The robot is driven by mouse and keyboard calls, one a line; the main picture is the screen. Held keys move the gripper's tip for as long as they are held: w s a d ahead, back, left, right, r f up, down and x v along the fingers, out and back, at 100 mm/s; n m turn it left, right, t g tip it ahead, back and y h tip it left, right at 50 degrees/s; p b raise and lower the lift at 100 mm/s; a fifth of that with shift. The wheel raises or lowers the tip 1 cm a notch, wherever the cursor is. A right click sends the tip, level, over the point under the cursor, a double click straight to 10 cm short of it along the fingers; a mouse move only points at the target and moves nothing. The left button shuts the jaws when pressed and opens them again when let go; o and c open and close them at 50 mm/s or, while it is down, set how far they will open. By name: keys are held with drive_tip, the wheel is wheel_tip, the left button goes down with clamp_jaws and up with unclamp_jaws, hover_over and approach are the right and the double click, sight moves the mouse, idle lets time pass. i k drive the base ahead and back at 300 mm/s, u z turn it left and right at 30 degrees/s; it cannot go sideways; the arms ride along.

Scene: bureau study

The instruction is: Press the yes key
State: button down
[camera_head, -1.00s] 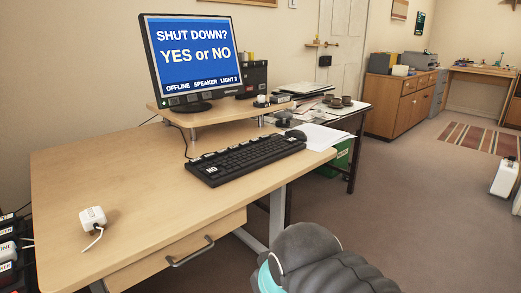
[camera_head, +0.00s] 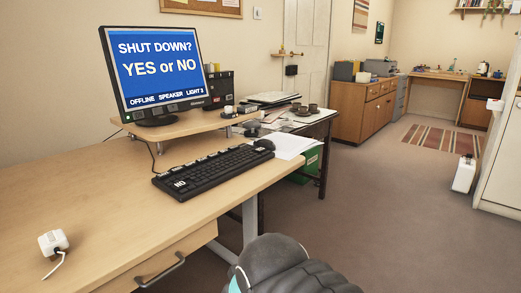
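A black keyboard (camera_head: 215,170) lies on the wooden desk (camera_head: 120,205), in front of a raised monitor shelf. Its near left corner has a key marked NO (camera_head: 180,184). I cannot make out a key marked YES; lettering elsewhere on the keyboard is too small to read. The monitor (camera_head: 156,69) shows "SHUT DOWN? YES or NO" on blue, with "OFFLINE SPEAKER LIGHT 3" below. Part of my dark grey arm shows at the bottom centre, below and apart from the keyboard. My gripper is not in view.
A white plug block (camera_head: 54,242) with a cable sits at the desk's left front. A dark mouse (camera_head: 264,144) and papers (camera_head: 290,145) lie beyond the keyboard. A side table with cups (camera_head: 304,109) stands behind. The carpet to the right is mostly open.

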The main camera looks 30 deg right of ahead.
sight(260, 150)
drive_tip(key=z, duration=1.65)
drive_tip(key=i, duration=0.5)
drive_tip(key=u, duration=1.65)
